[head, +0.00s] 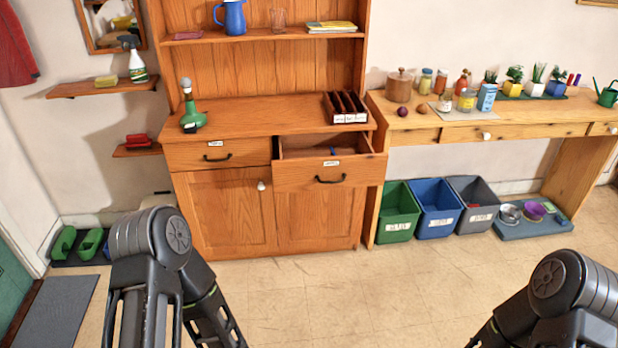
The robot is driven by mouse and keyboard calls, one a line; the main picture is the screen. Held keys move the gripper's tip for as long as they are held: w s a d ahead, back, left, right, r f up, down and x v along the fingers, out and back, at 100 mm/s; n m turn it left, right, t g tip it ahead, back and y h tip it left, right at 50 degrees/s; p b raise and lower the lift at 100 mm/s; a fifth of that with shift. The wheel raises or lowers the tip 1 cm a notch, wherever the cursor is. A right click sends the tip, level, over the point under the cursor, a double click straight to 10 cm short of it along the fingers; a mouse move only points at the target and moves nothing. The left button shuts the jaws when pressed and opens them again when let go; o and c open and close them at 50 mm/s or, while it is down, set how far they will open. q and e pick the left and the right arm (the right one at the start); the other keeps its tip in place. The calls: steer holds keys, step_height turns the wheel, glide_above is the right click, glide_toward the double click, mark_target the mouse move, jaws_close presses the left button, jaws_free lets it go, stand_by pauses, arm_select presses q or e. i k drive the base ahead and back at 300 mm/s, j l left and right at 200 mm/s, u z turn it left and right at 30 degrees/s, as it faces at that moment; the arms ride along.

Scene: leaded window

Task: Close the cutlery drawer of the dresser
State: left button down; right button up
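The wooden dresser (235,215) stands against the wall ahead, left of centre. Its right-hand drawer (297,178) is pulled out, with a dark handle and a small white label on its front; I cannot read the label. A small blue item (333,151) shows inside this drawer. The left-hand drawer (184,157) is shut. Both my arms show at the bottom of the head view, well apart from the dresser. Neither gripper is in view.
A green bottle (194,118) and a dark divided tray (345,107) stand on the dresser top. To the right are a long side table (445,122) and green, blue and grey bins (437,222) below it. The tiled floor (330,290) before the dresser is clear.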

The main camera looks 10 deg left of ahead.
mark_target(306, 161)
steer(key=i+l+z, duration=0.2)
steer(key=i+z, duration=0.15)
steer(key=i, duration=0.25)
steer(key=i+z, duration=0.35)
steer(key=i, duration=0.25)
